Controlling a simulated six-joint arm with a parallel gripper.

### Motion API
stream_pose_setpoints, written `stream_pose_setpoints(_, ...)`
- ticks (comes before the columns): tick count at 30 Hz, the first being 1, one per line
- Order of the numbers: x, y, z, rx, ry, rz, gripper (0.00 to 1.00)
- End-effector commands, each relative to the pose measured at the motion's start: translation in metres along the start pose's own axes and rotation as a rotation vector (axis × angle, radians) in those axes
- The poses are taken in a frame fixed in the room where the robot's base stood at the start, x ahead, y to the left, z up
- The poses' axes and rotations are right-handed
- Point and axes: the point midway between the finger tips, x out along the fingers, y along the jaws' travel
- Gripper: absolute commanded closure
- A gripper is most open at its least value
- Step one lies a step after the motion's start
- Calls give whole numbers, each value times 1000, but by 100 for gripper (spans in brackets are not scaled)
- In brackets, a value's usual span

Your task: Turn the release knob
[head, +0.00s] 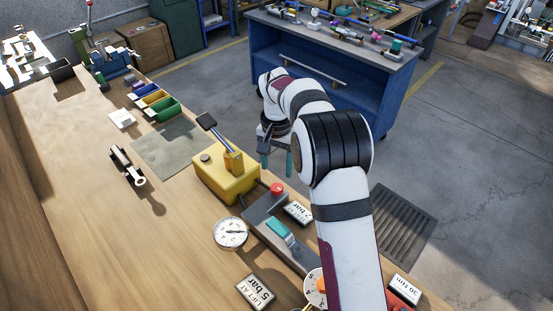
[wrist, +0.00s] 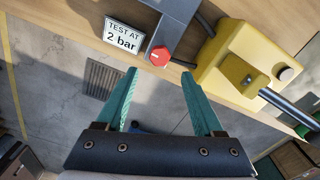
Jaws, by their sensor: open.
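The red release knob (head: 277,188) sits on the end of the grey block (head: 262,206), beside the yellow pump body (head: 224,178). In the wrist view the knob (wrist: 160,56) is faceted and lies just beyond my fingertips, roughly centred between them. My gripper (head: 277,167) is open, its two teal fingers apart with nothing between them. In the wrist view its fingers (wrist: 159,76) point toward the knob without visibly enclosing it; the exact gap in depth cannot be told. The knob is unobstructed in both views.
The pump's lever (head: 214,131) rises near my gripper. A "2 bar" sign (head: 298,212), a gauge (head: 231,232), a teal handle (head: 281,231) and a dial (head: 316,288) stand nearby. Dark hoses join pump and block. Open floor lies beyond the bench edge.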

Motion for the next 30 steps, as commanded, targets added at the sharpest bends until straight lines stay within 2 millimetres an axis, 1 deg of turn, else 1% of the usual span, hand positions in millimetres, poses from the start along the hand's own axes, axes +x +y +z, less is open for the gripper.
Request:
stream_pose_setpoints(18,73,1,1,1,-3,0,31)
stream_pose_setpoints(29,74,1,1,1,-1,-1,31)
stream_pose_setpoints(30,74,1,1,1,-1,-1,38)
